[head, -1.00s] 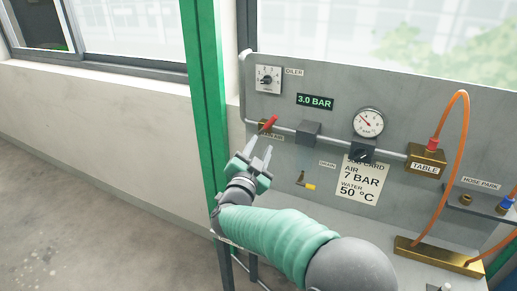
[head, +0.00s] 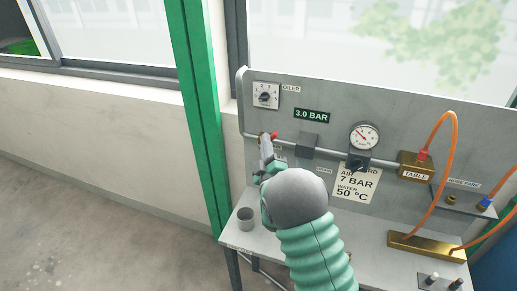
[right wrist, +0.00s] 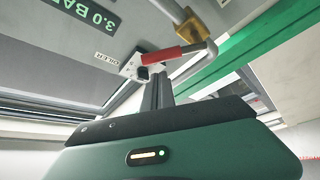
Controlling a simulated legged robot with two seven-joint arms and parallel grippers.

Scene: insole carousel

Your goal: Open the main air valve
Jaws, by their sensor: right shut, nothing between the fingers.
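The main air valve's red lever (head: 274,135) shows as a small tip at the left end of the grey pipe, mostly hidden by my gripper. In the right wrist view the red lever (right wrist: 172,57) lies across the picture, close beyond my fingertips, with the brass valve body (right wrist: 192,26) next to it. My right gripper (head: 265,145) is shut and empty, its fingertips close to the lever; I cannot tell whether they touch. Its fingers also show in the right wrist view (right wrist: 155,92). My left gripper is not in view.
The grey panel holds an oiler dial (head: 265,95), a 3.0 BAR display (head: 311,115), a gauge (head: 364,136) above a black knob, and a brass TABLE block (head: 416,165). An orange hose (head: 452,150) loops at right. A grey cup (head: 246,219) stands on the bench's left end.

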